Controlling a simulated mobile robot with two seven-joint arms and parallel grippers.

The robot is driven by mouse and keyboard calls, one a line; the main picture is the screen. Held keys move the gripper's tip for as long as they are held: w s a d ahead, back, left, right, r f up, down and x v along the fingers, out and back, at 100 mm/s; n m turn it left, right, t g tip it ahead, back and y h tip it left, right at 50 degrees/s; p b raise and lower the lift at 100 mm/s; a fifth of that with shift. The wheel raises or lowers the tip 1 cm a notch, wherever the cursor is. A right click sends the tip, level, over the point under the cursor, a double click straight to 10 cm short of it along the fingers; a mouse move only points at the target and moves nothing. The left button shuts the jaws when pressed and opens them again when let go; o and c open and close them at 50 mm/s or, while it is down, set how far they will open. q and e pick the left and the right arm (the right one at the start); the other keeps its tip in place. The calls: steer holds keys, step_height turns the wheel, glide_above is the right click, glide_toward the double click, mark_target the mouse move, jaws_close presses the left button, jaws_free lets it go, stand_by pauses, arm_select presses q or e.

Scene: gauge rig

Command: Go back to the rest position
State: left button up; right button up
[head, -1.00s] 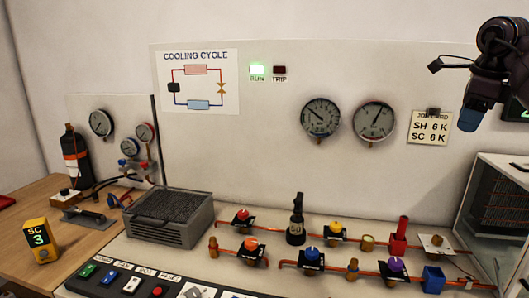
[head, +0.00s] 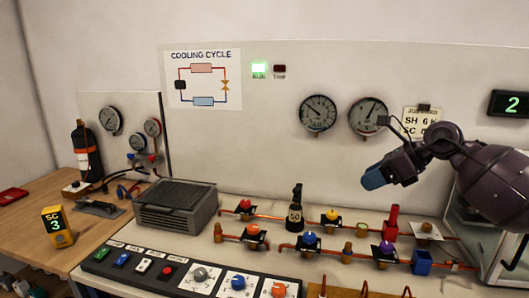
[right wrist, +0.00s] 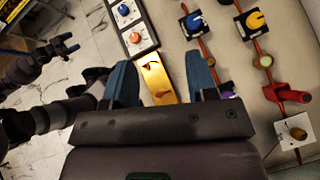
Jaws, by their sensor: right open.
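My right gripper (head: 376,180) is in the head view at the right, in the air in front of the wall panel and above the piped bench. Its blue fingers point left and down. In the right wrist view, its two blue fingers (right wrist: 163,82) stand apart with nothing held between them. A yellow plate (right wrist: 156,78) shows in the gap, below and beyond the fingers. What looks like my left gripper (right wrist: 66,45) shows small at the left of the right wrist view, over the floor; its opening is unclear. The head view does not show it.
A control strip (head: 190,276) runs along the front. A yellow SC meter (head: 57,227) stands on the wooden table (head: 25,240). A glass-fronted case (head: 475,235) stands at right.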

steer(key=s+a+f+m+t+y, duration=0.55)
steer(key=a+m+t+y, duration=0.25)
steer(key=m, duration=0.3)
steer(key=s+d+f+m+t+h, duration=0.3)
steer(key=s+d+f+m+h, duration=0.35)
steer(key=m, duration=0.65)
steer(key=s+d+f+m+t+h, duration=0.2)
steer(key=s+d+f+m+h, duration=0.15)
steer(key=f+m+h, duration=0.6)
steer(key=s+f+m+g+h, duration=0.1)
steer(key=s+f+m+g, duration=0.35)
steer(key=s, duration=0.45)
steer(key=s+f+m+g, duration=0.3)
steer(key=s+m+g, duration=0.2)
steer(key=s, duration=0.5)
steer(key=s+f+m+g+h, duration=0.1)
steer(key=s+f+m+g, duration=0.35)
steer(key=s, duration=0.45)
arm_select(q)
step_height(320, 180, down, 3)
steer(key=b, duration=0.3)
steer(key=shift+d+r, duration=0.1)
steer(key=shift+r, duration=0.05)
arm_select(e)
steer(key=w+f+n+t+y, duration=0.1)
steer(key=w+f+t, duration=0.6)
steer(key=f, duration=0.4)
steer(key=shift+w+d+f+t, duration=0.15)
steer(key=shift+w+f+t, duration=0.25)
steer(key=shift+w, duration=0.1)
